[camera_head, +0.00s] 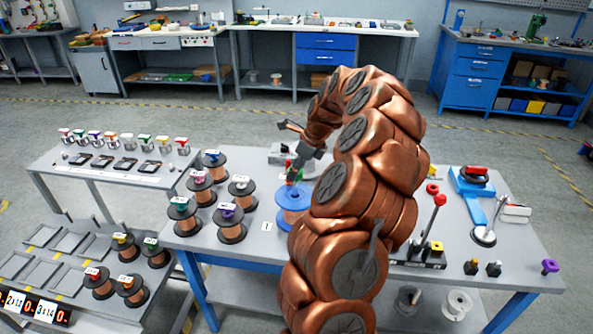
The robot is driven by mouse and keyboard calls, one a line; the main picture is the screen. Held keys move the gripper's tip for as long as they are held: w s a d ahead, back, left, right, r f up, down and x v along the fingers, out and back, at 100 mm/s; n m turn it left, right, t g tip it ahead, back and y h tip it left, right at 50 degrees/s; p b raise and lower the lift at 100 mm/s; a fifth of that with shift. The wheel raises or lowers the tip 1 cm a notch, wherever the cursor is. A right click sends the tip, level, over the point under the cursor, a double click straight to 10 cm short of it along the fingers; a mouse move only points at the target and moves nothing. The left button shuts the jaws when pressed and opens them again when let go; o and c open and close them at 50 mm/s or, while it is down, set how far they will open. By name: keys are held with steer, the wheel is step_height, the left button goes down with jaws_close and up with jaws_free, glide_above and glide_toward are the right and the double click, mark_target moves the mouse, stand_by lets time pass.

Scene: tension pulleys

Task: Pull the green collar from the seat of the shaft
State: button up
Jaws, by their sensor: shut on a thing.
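My gripper (296,165) hangs above the blue disc (293,199) in the middle of the table. It is shut on the green collar (291,178), a small green piece with some red beside it. The collar shows just over the disc's centre, where the shaft is. The fingers and my copper-coloured arm hide part of this spot. I cannot tell whether the collar still touches its seat.
Several copper wire spools (238,188) with coloured tops stand left of the disc. A blue stand (470,190) and a post with red knobs (437,200) are right of my arm. Several small coloured pieces (493,268) line the front right edge. A side table (75,180) is at left.

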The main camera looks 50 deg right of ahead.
steer(key=shift+r, duration=0.2)
steer(key=shift+r+p, duration=0.4)
steer(key=shift+r, duration=1.5)
